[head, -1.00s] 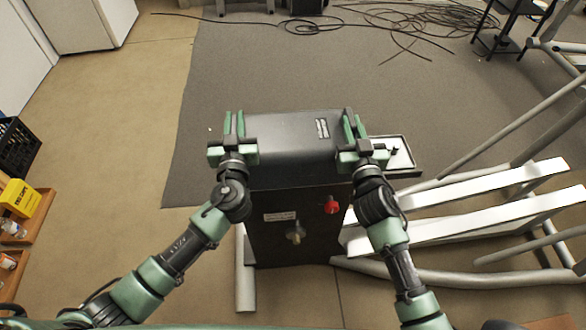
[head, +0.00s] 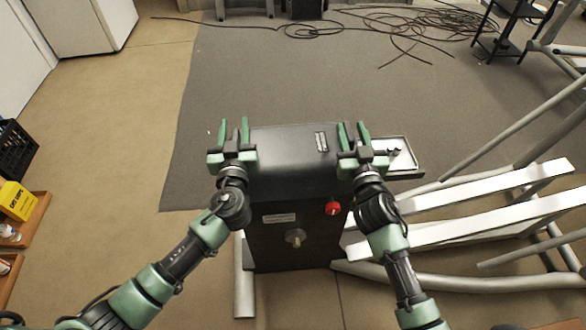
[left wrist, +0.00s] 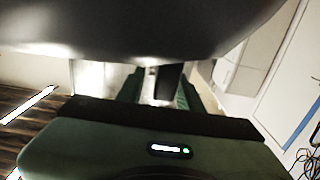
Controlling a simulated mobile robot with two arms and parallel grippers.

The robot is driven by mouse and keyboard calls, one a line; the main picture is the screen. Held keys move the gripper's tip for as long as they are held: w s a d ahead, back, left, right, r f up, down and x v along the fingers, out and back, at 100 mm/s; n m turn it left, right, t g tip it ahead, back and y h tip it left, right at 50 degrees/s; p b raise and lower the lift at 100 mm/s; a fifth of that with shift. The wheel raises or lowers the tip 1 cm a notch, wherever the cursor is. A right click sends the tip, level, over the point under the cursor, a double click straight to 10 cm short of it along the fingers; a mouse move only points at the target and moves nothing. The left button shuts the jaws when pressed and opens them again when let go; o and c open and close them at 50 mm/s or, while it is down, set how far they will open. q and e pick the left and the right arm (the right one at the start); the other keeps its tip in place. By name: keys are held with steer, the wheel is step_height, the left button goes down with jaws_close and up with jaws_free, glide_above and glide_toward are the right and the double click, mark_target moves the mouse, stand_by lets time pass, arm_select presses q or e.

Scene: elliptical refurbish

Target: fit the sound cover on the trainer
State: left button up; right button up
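The sound cover (head: 285,155) is a dark grey rounded box with a small pale label. It sits on top of the trainer's black housing (head: 270,240) and appears level. My left gripper (head: 234,130) is open at the cover's left end. My right gripper (head: 353,132) is open at its right end. In the left wrist view, the cover (left wrist: 140,25) fills the top, and a dark tab-like piece (left wrist: 168,82) shows between the spread left fingers (left wrist: 158,92). The seam under the cover is not clear enough to tell whether it is fully seated.
A red knob (head: 333,208) and a metal shaft end (head: 295,237) stick out of the housing's front. A shallow tray (head: 405,158) lies behind the right gripper. White pedal beams (head: 470,205) extend right. Cables (head: 400,25) lie on the far mat; the mat behind the cover is clear.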

steer(key=shift+s, duration=0.25)
arm_select(q)
steer(key=s+d, duration=0.1)
steer(key=s, duration=1)
steer(key=shift+s+d, duration=0.35)
steer(key=shift+s, duration=0.05)
arm_select(e)
steer(key=s+d, duration=0.1)
steer(key=s, duration=1)
steer(key=shift+s+d, duration=0.2)
steer(key=shift+d, duration=0.15)
